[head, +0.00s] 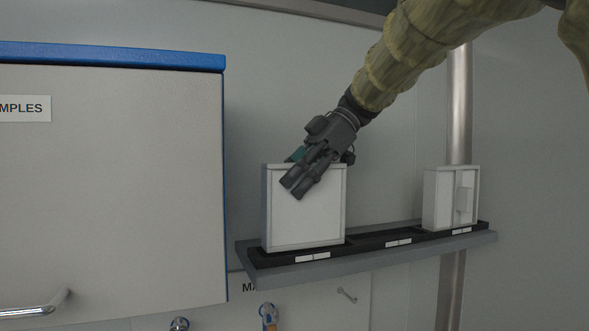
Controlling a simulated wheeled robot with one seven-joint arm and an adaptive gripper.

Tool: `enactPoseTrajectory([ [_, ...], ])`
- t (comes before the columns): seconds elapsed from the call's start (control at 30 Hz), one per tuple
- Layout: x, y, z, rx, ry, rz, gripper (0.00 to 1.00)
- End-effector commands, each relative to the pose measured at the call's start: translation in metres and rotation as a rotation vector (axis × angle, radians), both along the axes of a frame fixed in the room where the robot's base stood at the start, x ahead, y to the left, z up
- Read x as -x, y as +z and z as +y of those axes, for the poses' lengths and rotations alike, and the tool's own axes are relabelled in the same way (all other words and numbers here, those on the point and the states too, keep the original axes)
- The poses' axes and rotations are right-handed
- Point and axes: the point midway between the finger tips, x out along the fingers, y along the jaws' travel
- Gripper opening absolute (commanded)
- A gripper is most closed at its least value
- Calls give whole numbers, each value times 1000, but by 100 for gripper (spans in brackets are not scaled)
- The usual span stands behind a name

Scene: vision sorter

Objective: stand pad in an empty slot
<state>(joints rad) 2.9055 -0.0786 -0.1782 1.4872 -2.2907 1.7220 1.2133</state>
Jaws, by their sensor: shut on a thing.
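A white, square, flat pad (306,222) stands upright at the left end of a dark rack (372,240). My gripper (297,188) reaches down from the upper right and is shut on the pad at its top edge, with fingers showing over its front face. The pad's lower edge is at the left slot; I cannot tell whether it rests fully on the slot's floor. The middle slot of the rack shows empty. A smaller white unit (443,200) with a raised block on its front stands in the right slot. A small teal patch shows beside my fingers; its nature is unclear.
The rack lies on a grey shelf (370,262) with small white labels along its front. A large grey cabinet with blue edging (110,185) stands close on the left. A metal post (460,110) rises behind the right unit. Hooks and a handle show below the shelf.

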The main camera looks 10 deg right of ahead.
Motion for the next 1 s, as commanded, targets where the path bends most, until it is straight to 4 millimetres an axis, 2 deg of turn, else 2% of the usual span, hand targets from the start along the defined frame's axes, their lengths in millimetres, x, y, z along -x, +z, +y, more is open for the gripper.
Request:
enactPoseTrajectory([
  [1.0,0,-10,1,-1,1,1,0],
])
